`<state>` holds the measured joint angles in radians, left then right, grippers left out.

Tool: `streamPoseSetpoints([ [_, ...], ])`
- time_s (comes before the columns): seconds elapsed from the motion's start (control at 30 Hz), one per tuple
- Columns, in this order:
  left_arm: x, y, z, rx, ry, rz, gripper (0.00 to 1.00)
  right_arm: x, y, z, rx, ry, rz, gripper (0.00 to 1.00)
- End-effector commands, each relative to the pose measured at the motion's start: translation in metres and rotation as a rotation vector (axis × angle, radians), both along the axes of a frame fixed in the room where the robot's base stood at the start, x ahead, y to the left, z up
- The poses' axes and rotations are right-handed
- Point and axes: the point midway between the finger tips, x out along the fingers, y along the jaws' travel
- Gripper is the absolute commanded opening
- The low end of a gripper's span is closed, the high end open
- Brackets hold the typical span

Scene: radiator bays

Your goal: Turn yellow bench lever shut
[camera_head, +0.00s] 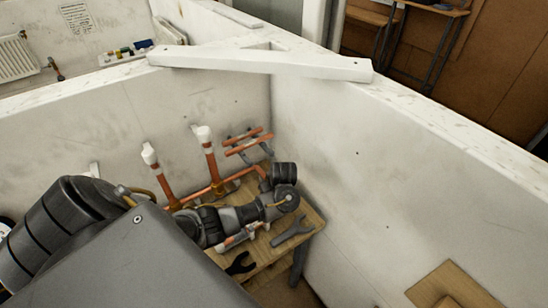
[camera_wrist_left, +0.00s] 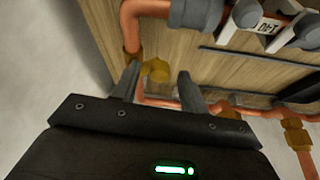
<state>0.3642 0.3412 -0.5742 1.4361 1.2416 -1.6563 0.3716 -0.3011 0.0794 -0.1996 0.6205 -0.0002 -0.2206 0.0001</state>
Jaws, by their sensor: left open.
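In the left wrist view a small mustard-yellow piece (camera_wrist_left: 156,70), which looks like the yellow lever, sits beside a brass fitting on a bent copper pipe (camera_wrist_left: 130,20). My left gripper (camera_wrist_left: 158,78) is open, with its two fingers on either side of the yellow piece in the picture. I cannot tell whether they touch it. In the head view my left arm reaches over the wooden bench (camera_head: 262,250) and hides the lever. My right gripper is not in view.
Copper pipes with white caps (camera_head: 205,135) stand behind my arm. Spanner-shaped grey (camera_head: 292,231) and black (camera_head: 240,264) tools lie on the bench. Pale walls (camera_head: 340,190) enclose the corner, with a white brace (camera_head: 255,62) across their top. A labelled grey part (camera_wrist_left: 265,27) shows in the wrist view.

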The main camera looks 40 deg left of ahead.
Motion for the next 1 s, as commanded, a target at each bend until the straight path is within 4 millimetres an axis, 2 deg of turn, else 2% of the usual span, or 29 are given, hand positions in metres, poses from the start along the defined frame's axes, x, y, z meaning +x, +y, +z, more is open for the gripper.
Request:
streamPoseSetpoints([
  [0.03, 0.0, 0.0, 0.0, 0.0, 0.0, 0.0, 0.43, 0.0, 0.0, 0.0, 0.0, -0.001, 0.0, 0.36],
  [0.37, 0.0, 0.0, 0.0, 0.0, 0.0, 0.0, 0.0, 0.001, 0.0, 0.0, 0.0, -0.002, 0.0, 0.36],
  [0.67, -0.002, 0.002, 0.0, -0.002, 0.0, -0.043, 0.0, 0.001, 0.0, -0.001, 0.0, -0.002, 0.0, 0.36],
  [1.0, -0.006, 0.015, -0.003, -0.003, -0.001, -0.267, 0.0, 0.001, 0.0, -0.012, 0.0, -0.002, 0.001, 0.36],
])
